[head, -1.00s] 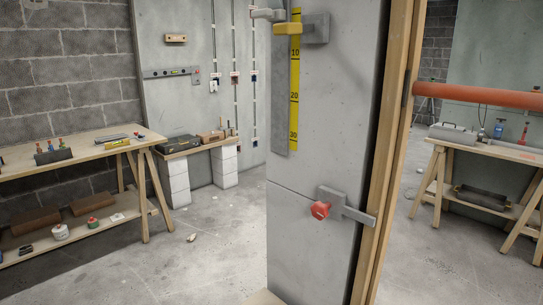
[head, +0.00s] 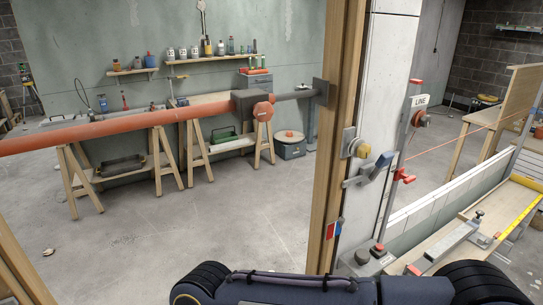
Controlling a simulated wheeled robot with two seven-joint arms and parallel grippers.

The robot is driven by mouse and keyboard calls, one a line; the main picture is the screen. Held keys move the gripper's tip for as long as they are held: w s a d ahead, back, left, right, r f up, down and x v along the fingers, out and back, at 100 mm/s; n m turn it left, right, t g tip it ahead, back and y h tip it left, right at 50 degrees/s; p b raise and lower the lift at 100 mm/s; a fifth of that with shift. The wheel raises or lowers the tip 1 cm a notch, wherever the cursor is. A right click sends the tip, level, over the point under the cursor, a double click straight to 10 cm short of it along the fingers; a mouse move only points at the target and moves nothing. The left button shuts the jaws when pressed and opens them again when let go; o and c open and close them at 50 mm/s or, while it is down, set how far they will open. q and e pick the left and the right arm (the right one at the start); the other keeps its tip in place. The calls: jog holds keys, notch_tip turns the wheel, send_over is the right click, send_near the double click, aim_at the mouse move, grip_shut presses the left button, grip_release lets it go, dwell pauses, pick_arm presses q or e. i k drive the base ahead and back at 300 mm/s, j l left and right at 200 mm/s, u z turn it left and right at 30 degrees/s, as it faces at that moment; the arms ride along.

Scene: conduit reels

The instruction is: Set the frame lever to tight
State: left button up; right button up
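A wooden frame post (head: 343,130) stands right of the middle in the head view. On its right side, a metal fitting carries a dull yellow knob (head: 361,149) and a blue-grey lever (head: 376,166). The lever slants up to the right, and it looks like the frame lever. I cannot read any tight marking beside it. A small red and blue label (head: 333,229) is on the post lower down. Neither of my grippers is in view, so nothing shows touching the lever.
A red-handled clamp (head: 404,176) is right of the lever. A workbench (head: 450,249) fills the lower right.

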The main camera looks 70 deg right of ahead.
aim_at(385, 160)
jog(key=z, duration=3.3)
jog(key=i+l, duration=0.3)
jog(key=i+l+u, duration=0.1)
jog(key=i+l, duration=0.15)
jog(key=l, duration=0.2)
jog(key=i+l, duration=0.3)
jog(key=i+l+u, duration=0.1)
jog(key=i+l, duration=0.15)
jog(key=l, duration=0.25)
